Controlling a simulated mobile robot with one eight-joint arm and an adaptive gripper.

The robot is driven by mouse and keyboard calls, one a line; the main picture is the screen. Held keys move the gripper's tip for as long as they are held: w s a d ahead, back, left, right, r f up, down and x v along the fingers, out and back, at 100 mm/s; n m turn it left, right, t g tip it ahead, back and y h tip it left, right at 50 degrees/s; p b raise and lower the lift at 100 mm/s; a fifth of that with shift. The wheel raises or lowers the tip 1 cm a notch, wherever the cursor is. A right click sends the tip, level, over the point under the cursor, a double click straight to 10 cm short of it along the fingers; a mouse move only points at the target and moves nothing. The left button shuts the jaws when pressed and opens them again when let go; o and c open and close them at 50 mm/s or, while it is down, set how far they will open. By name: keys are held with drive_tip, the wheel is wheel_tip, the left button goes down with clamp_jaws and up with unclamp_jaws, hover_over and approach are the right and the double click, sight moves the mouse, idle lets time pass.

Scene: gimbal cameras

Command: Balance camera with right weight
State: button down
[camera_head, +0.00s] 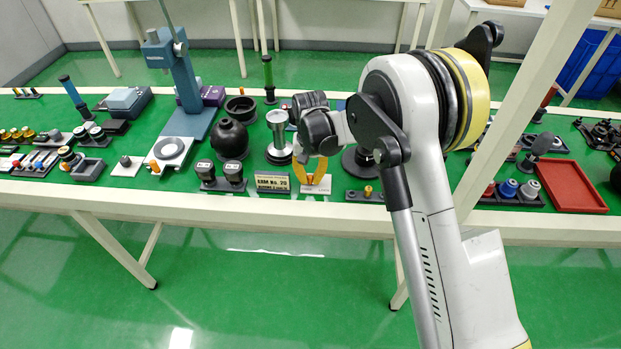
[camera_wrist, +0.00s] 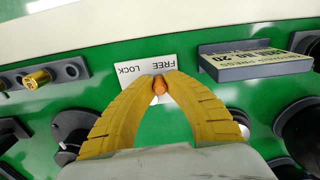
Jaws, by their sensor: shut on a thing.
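My gripper (camera_head: 313,182) has yellow fingers and points down at the front edge of the green-topped bench. In the wrist view, its fingertips (camera_wrist: 161,82) are shut on a small orange knob (camera_wrist: 161,86). The knob is at a white plate marked FREE and LOCK (camera_wrist: 131,71), which also shows under the fingers in the head view (camera_head: 322,189). A small brass cylinder (camera_head: 368,190) sits in a dark holder right of the plate; it also shows in the wrist view (camera_wrist: 37,79). I cannot clearly identify the camera or the right weight; my arm and fingers hide part of this area.
A sign reading No. 20 (camera_head: 272,182) stands just left of my gripper. A silver stand (camera_head: 279,150) and black ball-shaped object (camera_head: 230,138) are behind it. Two dark blocks (camera_head: 220,176) sit further left. A red tray (camera_head: 570,186) lies at right.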

sight(310, 176)
drive_tip(key=c, duration=1.4)
unclamp_jaws()
wheel_tip(310, 176, up, 12)
